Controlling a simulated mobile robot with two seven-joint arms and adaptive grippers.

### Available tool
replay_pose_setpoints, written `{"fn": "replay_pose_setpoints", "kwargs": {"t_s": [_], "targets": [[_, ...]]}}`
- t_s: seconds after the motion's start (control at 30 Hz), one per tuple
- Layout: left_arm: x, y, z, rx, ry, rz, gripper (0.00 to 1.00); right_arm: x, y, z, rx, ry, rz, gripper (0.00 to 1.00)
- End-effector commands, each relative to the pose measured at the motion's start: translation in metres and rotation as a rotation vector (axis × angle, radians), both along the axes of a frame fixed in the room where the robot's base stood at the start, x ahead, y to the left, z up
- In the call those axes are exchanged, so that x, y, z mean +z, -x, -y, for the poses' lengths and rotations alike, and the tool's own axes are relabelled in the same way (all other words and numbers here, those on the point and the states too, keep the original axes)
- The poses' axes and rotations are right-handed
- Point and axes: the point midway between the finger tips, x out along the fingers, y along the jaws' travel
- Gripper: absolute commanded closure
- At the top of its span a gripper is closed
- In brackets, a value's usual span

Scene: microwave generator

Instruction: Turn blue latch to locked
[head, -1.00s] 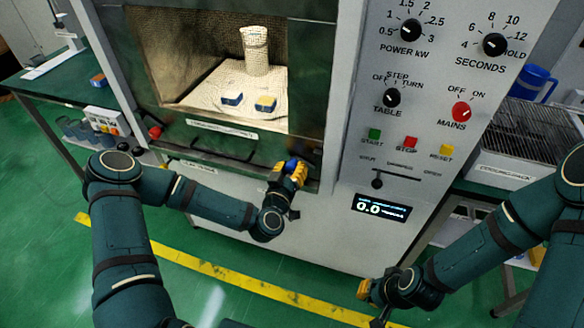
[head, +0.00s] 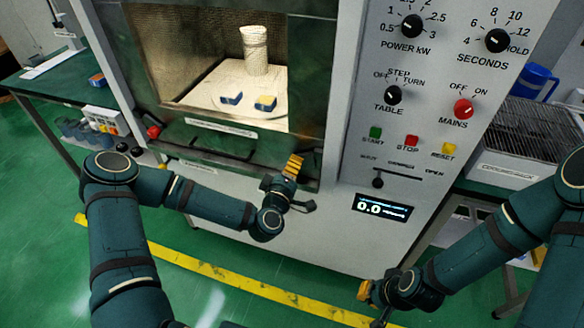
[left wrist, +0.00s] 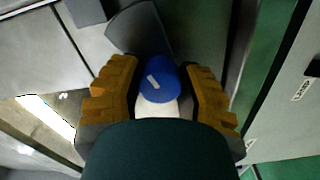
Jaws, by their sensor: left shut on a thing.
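The blue latch (left wrist: 157,78) has a round blue knob with a short pale mark. It sits between the two yellow fingers of my left gripper in the left wrist view. In the head view my left gripper (head: 292,166) is at the lower right corner of the microwave front and hides the latch. It is shut on the latch, with a finger on either side. My right gripper (head: 366,291) is low in front of the cabinet, apart from it; its fingers are too small to read.
The control panel with knobs, buttons and a display (head: 382,208) is right of the latch. A green bench (head: 50,75) stands left, and a rack (head: 520,125) right.

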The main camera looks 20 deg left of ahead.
Motion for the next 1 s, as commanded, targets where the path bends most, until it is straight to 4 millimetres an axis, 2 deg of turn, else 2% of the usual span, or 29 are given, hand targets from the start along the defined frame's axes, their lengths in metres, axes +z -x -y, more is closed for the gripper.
{"fn": "replay_pose_setpoints", "kwargs": {"t_s": [0.4,0.93,0.97,1.0], "targets": [[0.0006,-0.0004,0.0004,-0.001,0.170,-0.004,1.00,-0.0024,-0.0006,0.0001,0.000,0.000,0.001,1.00],[0.0010,-0.0004,0.0009,-0.002,0.190,-0.004,1.00,-0.0025,-0.0005,0.0001,0.000,0.000,0.001,1.00],[0.0011,-0.0004,0.0009,-0.002,0.189,-0.004,0.52,-0.0025,-0.0005,0.0001,0.000,0.000,0.001,1.00],[0.0011,-0.0004,0.0008,-0.002,0.189,-0.004,0.37,-0.0025,-0.0005,0.0001,0.000,0.000,0.001,1.00]]}}
